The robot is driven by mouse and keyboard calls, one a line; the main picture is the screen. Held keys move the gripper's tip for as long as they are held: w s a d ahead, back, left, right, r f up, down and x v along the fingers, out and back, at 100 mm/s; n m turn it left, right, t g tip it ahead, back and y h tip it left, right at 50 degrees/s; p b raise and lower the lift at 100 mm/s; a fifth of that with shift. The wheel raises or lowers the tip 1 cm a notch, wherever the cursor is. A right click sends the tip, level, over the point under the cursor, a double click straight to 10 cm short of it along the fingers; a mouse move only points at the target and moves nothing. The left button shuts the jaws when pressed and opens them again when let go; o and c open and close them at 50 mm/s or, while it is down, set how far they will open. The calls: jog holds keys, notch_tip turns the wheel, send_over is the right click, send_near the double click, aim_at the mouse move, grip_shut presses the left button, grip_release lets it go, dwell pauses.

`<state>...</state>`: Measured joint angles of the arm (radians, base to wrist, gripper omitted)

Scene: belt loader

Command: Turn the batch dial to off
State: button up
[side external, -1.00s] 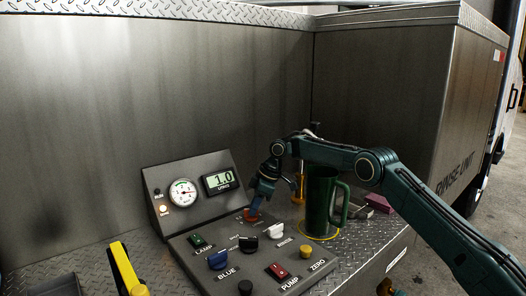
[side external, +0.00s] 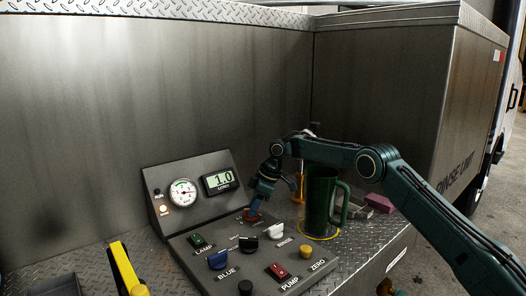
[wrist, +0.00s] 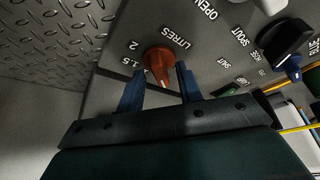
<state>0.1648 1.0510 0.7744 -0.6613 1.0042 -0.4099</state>
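The batch dial is the orange-red knob (wrist: 158,61) marked LITRES, with 1.5 and 2 printed beside it in the wrist view. In the side view the red knob (side external: 249,217) shows at the far part of the sloped control panel, partly covered by my gripper (side external: 253,210). In the wrist view my gripper (wrist: 158,76) has its two blue fingers apart, one on each side of the knob, with small gaps visible. The knob's pointer setting is hard to read. The display (side external: 220,181) reads 1.0.
The control panel carries a white knob (side external: 274,231), a black knob (side external: 248,244), a blue knob (side external: 218,259) and a red pump switch (side external: 278,271). A green mug (side external: 320,204) stands close to the right of my gripper. A gauge (side external: 183,193) sits behind.

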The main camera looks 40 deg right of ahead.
jog(key=shift+a+m, duration=0.1)
jog(key=shift+m, duration=0.2)
jog(key=shift+s+m+t+h, duration=0.15)
jog(key=shift+m+t+h, duration=0.15)
jog(key=shift+m+h, duration=0.35)
jog(key=v, duration=1.4)
jog(key=s+a+r+m, duration=0.1)
jog(key=s+r+m, duration=0.1)
jog(key=s, duration=0.3)
jog(key=s+a+r+m+t+h, duration=0.1)
jog(key=s+r+m, duration=0.2)
jog(key=s, duration=0.3)
jog(key=s+a+r+m+h, duration=0.1)
jog(key=s+r+m, duration=0.1)
jog(key=s+r, duration=0.2)
jog(key=shift+s+a, duration=0.2)
jog(key=shift+s, duration=1.05)
jog(key=shift+m, duration=0.25)
